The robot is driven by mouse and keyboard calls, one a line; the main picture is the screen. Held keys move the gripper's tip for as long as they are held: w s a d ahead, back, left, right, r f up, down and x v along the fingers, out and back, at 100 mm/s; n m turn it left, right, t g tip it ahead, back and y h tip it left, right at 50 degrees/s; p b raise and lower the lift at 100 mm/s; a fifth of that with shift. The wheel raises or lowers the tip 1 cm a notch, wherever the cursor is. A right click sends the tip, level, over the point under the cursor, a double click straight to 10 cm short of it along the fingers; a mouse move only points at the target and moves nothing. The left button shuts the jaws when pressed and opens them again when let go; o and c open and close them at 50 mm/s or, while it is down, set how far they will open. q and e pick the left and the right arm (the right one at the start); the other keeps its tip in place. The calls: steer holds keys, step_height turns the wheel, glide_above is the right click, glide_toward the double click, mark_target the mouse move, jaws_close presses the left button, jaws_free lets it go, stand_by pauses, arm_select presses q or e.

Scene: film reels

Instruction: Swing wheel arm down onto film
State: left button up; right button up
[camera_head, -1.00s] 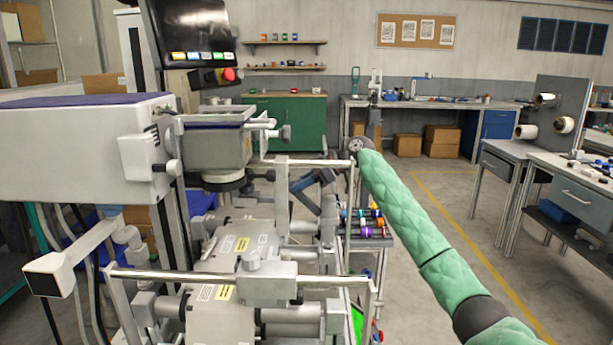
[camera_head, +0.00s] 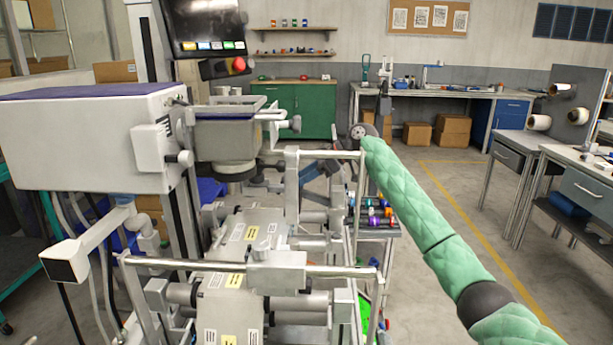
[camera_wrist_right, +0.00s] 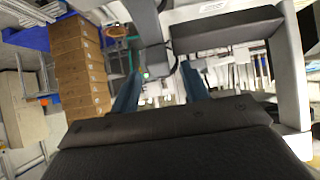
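The grey film machine (camera_head: 250,240) fills the left and middle of the head view. A near frame with a long metal bar (camera_head: 215,264) and a far frame with a shorter bar (camera_head: 325,155) stand over it; I cannot tell for certain which is the wheel arm. My right gripper (camera_head: 315,172) is behind the far frame, partly hidden by its bar and post. In the right wrist view its two blue fingers (camera_wrist_right: 160,88) stand apart with nothing seen held between them. My left gripper is not in view.
A white and blue cabinet housing (camera_head: 85,140) hangs over the machine's left side. A cart with coloured reels (camera_head: 378,211) stands behind it. A workbench (camera_head: 570,170) is at right, with open floor before it. Cardboard boxes (camera_wrist_right: 80,65) show in the right wrist view.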

steer(key=v, duration=0.7)
steer(key=shift+d+r, duration=0.25)
steer(key=shift+d, duration=0.1)
